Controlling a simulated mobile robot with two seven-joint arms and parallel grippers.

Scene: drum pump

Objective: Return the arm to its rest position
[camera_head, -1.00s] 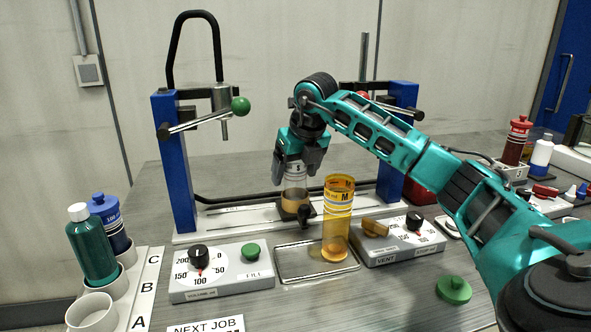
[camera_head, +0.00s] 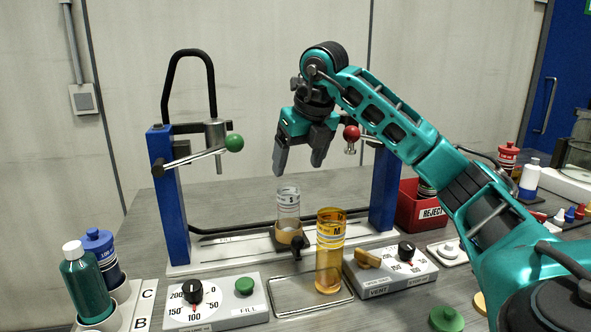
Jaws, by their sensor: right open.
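My right arm reaches in from the right, bent at the top. My right gripper (camera_head: 297,168) hangs fingers-down, open and empty, in the air above a clear cylinder (camera_head: 288,203) marked S. The cylinder stands upright between the blue posts, with a tan layer at its bottom and a black knob beside it. A gap shows between the fingertips and the cylinder. An amber cylinder (camera_head: 330,255) marked M stands upright on the metal drip tray (camera_head: 290,304). My left gripper is not in view.
Two blue posts (camera_head: 168,195) carry a lever with a green ball and one with a red ball. Dial boxes (camera_head: 215,305) stand left and right of the tray. Bottles (camera_head: 84,283) sit in the rack at left. A red REJECT bin (camera_head: 413,207) stands behind my arm.

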